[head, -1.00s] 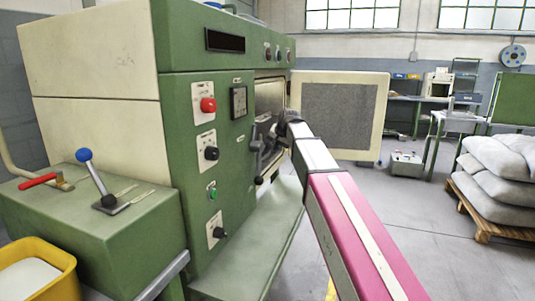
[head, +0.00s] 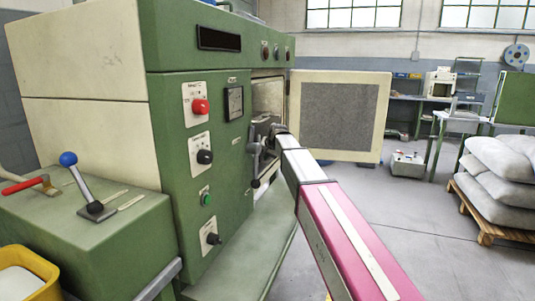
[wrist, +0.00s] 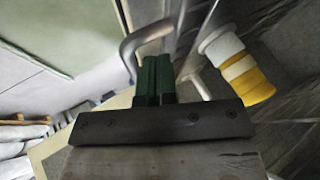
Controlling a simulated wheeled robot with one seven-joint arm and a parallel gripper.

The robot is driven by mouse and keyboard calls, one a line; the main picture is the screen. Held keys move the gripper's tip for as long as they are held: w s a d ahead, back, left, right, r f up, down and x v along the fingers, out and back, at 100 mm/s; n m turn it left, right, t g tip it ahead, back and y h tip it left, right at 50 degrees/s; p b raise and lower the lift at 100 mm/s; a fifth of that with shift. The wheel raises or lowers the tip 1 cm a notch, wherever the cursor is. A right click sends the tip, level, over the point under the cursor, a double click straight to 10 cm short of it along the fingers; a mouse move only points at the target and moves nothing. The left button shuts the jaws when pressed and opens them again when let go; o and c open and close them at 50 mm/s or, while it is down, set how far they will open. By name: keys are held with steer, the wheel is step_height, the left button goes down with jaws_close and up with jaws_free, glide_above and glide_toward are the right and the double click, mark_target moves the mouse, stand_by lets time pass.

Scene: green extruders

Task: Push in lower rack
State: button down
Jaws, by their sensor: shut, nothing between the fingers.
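In the head view, my gripper (head: 262,143) is at the open chamber (head: 268,98) of the green and cream machine (head: 200,120), at the end of my arm. In the wrist view, its two dark green fingers (wrist: 155,80) are side by side and shut, with nothing seen between them. A bent light-grey bar, like a rack handle (wrist: 146,34), curves just beyond and left of the fingers. Whether they touch it I cannot tell. The lower rack itself is mostly hidden behind my gripper and arm in the head view; I cannot tell how far out it sits.
The chamber's door (head: 340,112) stands wide open to the right of my arm. A green ledge (head: 240,262) runs below the chamber. A yellow and white cylinder (wrist: 240,68) is right of the fingers in the wrist view. Open floor (head: 400,225) lies to the right.

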steer(key=shift+w+f, duration=0.1)
steer(key=shift+f, duration=0.05)
steer(key=a, duration=0.1)
steer(key=w+a, duration=0.1)
steer(key=a, duration=0.2)
steer(key=shift+w+a, duration=0.15)
steer(key=shift+w, duration=0.15)
stand_by(0.3)
